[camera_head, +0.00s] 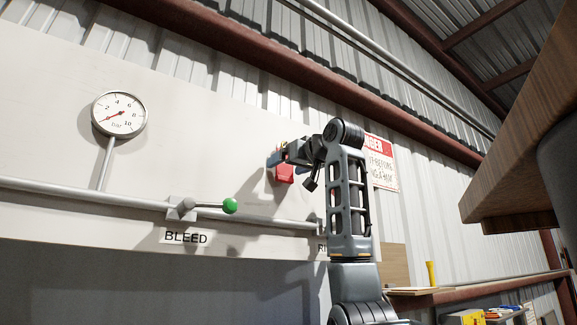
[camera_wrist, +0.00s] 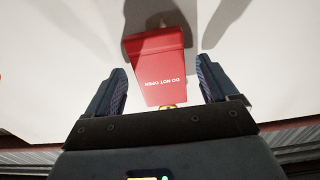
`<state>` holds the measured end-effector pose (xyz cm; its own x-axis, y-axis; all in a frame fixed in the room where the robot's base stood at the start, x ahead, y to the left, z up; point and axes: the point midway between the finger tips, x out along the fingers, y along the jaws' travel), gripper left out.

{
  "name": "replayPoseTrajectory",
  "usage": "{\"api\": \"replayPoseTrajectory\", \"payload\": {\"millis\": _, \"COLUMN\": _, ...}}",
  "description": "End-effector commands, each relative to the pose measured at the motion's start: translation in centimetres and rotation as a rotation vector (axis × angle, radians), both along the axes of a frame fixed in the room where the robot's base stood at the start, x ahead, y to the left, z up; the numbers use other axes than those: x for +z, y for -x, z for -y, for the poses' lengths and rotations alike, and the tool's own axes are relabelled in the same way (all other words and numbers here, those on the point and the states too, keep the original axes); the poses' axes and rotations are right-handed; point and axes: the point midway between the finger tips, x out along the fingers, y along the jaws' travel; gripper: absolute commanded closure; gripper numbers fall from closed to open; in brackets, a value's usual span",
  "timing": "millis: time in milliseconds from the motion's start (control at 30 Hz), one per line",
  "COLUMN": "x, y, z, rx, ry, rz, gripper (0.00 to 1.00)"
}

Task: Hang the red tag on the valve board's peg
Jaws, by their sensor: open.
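The red tag (camera_wrist: 160,58) is in front of the white valve board (camera_wrist: 60,60) in the wrist view, its "DO NOT OPEN" lettering upside down there. A small brass-coloured piece (camera_wrist: 168,106) shows at its narrow end, partly hidden by my gripper; I cannot tell if it is the peg. My gripper (camera_wrist: 161,68) is open, one finger on each side of the tag, with a visible gap to both. In the head view the tag (camera_head: 285,173) is just below my gripper (camera_head: 277,158), against the board. Whether it hangs on the peg is hidden.
A pipe (camera_head: 80,192) runs along the board, with a green-knobbed valve lever (camera_head: 230,205) above the BLEED label (camera_head: 186,238). A gauge (camera_head: 119,113) is at upper left. My arm partly covers a second label (camera_head: 322,248) and a warning sign (camera_head: 381,165). A brown wooden structure (camera_head: 525,130) overhangs at right.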

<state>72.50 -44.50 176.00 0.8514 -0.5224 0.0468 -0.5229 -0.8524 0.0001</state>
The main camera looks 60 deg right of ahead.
Motion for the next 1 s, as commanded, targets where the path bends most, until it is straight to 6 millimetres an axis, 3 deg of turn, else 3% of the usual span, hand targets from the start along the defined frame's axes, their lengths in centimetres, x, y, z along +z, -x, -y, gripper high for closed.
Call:
{"api": "replayPoseTrajectory", "payload": {"millis": 267, "x": -0.1, "y": 0.6, "z": -0.4, "rx": 0.000, "ry": 0.001, "rz": 0.001, "gripper": 0.13}}
{"api": "replayPoseTrajectory", "payload": {"millis": 700, "x": -0.5, "y": 6.0, "z": -3.7, "rx": 0.000, "ry": 0.002, "rz": 0.001, "gripper": 0.13}}
{"api": "replayPoseTrajectory", "payload": {"millis": 1000, "x": -0.4, "y": 6.7, "z": -4.1, "rx": 0.000, "ry": -0.001, "rz": -0.001, "gripper": 0.13}}
